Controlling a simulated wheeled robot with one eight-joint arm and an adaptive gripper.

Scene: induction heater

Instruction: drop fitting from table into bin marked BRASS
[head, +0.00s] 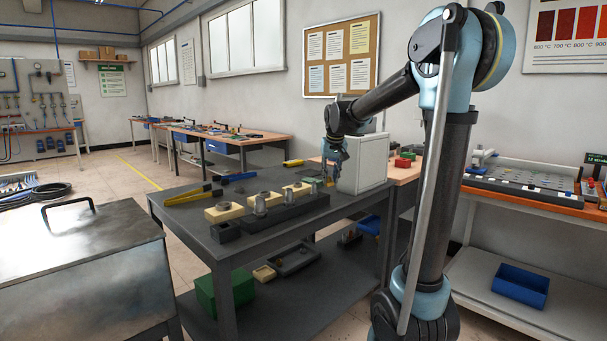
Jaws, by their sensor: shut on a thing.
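My gripper (329,180) is over the right end of the dark grey table (205,190), beside the white box-shaped unit. It is shut on a small brass-coloured fitting (330,183), seen only as a tiny patch between the fingertips. I cannot tell whether the fitting touches the table or hangs just above it. No marking BRASS can be read on any container, so I cannot tell which is that bin.
The white unit (362,164) stands close right of my gripper. Cream blocks (224,212), metal cylinders and yellow-handled tongs (193,196) occupy the table. Below are a green box (226,289) and small trays. A blue bin (520,284) lies on the right shelf.

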